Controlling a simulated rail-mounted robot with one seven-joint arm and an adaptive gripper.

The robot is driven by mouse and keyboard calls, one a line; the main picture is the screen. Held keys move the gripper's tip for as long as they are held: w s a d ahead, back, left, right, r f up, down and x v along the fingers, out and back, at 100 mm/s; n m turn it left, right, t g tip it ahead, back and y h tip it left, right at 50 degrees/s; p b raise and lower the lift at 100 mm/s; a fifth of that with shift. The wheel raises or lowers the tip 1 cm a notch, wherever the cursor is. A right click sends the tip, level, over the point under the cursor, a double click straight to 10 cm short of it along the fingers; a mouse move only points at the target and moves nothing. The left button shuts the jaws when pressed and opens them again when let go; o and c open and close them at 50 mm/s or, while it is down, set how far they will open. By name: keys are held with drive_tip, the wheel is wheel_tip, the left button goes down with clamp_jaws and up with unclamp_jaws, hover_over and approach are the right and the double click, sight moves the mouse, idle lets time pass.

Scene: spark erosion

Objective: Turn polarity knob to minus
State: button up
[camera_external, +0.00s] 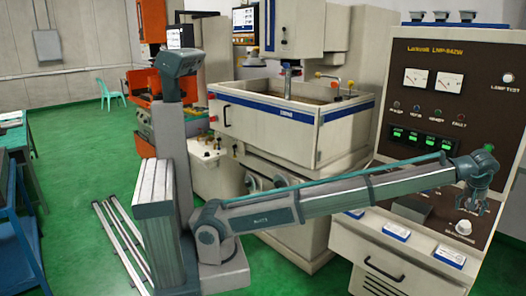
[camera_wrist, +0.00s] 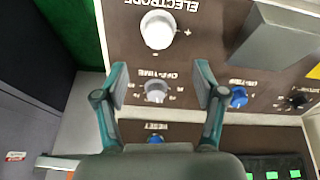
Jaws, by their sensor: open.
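The likely polarity knob is a large white round knob (camera_wrist: 158,30) with plus and minus marks and the word ELECTRODE, upside down at the top of the wrist view. A white knob (camera_external: 464,228) also shows low on the brown panel in the external view. Its pointer direction is unclear. My gripper (camera_wrist: 160,72) is open and empty, its fingers pointing toward the white knob but apart from it. A grey knob (camera_wrist: 155,92) labelled OFF-TIME appears between the fingers. In the external view my gripper (camera_external: 477,205) hangs close above the white knob.
A blue knob (camera_wrist: 238,97) and a black knob (camera_wrist: 297,101) lie right of the fingers. A blue RESET control (camera_wrist: 155,139) is below. A grey block (camera_wrist: 272,42) juts from the panel at upper right. Meters (camera_external: 432,80) and green displays (camera_external: 418,137) sit higher on the panel.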

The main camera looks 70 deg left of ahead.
sight(465, 223)
drive_tip(key=p+x, duration=0.2)
drive_tip(key=x, duration=0.8)
drive_tip(key=shift+d+f+p, duration=0.1)
drive_tip(key=shift+f+p, duration=0.05)
drive_tip(key=shift+p, duration=0.2)
drive_tip(key=c, duration=1.1)
drive_tip(key=shift+c, duration=0.2)
